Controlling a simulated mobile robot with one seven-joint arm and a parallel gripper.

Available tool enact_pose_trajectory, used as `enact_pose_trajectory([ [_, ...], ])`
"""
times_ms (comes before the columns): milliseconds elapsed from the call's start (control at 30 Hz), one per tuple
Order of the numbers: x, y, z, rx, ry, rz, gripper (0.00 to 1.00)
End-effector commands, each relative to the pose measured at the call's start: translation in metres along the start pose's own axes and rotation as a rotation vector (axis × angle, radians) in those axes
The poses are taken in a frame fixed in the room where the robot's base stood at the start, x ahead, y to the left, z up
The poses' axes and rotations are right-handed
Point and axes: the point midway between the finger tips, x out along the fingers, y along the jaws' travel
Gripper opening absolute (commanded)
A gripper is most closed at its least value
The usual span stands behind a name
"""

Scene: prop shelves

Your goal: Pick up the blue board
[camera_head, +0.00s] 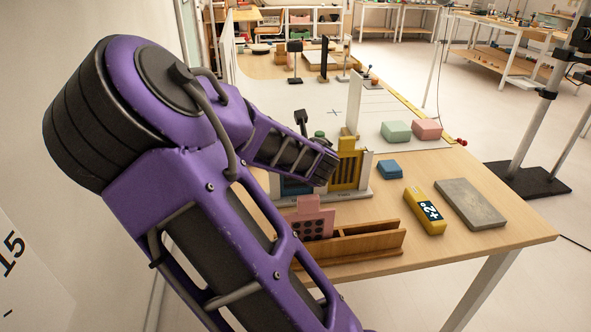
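A dark blue panel (297,188) stands in a white-framed rack (345,194) on the wooden table, left of a yellow slatted panel (346,172). My purple arm covers much of it, so I cannot tell its full shape or whether it is the blue board. A small blue block (390,169) lies on the table to the right of the rack. My arm reaches from the lower middle up to the left and back down towards the rack. I cannot make out my gripper's fingers or anything held in them.
A pink piece (311,218) with dark holes stands at a wooden trough (370,243) in front of the rack. A yellow labelled block (424,211) and a grey slab (470,204) lie to the right. Green (396,131) and pink (427,129) blocks sit behind.

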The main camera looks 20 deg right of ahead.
Motion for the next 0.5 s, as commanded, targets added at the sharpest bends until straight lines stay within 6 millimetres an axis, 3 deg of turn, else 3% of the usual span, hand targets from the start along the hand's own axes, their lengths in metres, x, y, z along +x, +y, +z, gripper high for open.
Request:
enact_pose_trajectory([
  [67,0.0001,0.0000,0.0001,0.000,0.000,0.000,0.77],
  [500,0.0002,0.0000,0.0002,0.000,0.000,0.000,0.00],
])
